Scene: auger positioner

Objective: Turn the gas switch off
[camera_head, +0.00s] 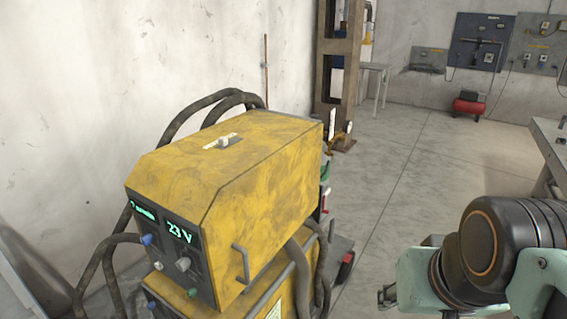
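A yellow welding machine (225,185) stands at the left centre. On its top is a small white switch or knob (229,140) beside a white label; the label is too small to read, so I cannot tell whether this is the gas switch. Its front panel (170,244) has two lit green displays, one reading 23 V, with a blue knob (146,239) and a grey knob (183,263) below. My arm shows at the lower right, apart from the machine.
Thick hoses (190,113) loop behind and beside the machine. Metal handles (241,263) stick out from its right side. A brown steel column (339,60) stands behind it. A grey table (551,140) is at the right edge. The floor between is open.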

